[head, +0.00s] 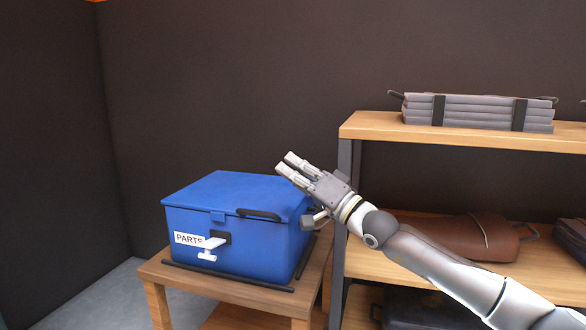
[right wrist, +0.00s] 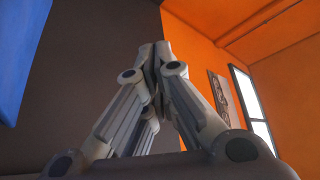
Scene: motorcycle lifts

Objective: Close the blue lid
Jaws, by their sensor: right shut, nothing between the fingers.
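The blue box (head: 240,243) stands on a small wooden table and has a "PARTS" label and a white latch on its front. Its blue lid (head: 235,190) lies down flat over the box, with a dark handle at its front edge. My right gripper (head: 286,162) is at the lid's right rear side, its fingers pointing up and left; I cannot tell if it touches the lid. The right wrist view shows its fingertips (right wrist: 155,52) together and empty, with a blue surface at the left edge. My left gripper is not in view.
The wooden table (head: 157,272) carries the box, with dark strips around its base. A wooden shelf unit (head: 375,128) stands to the right, close to my right arm, holding a grey strapped bundle (head: 478,112) and a brown bag (head: 462,237). Dark walls stand behind.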

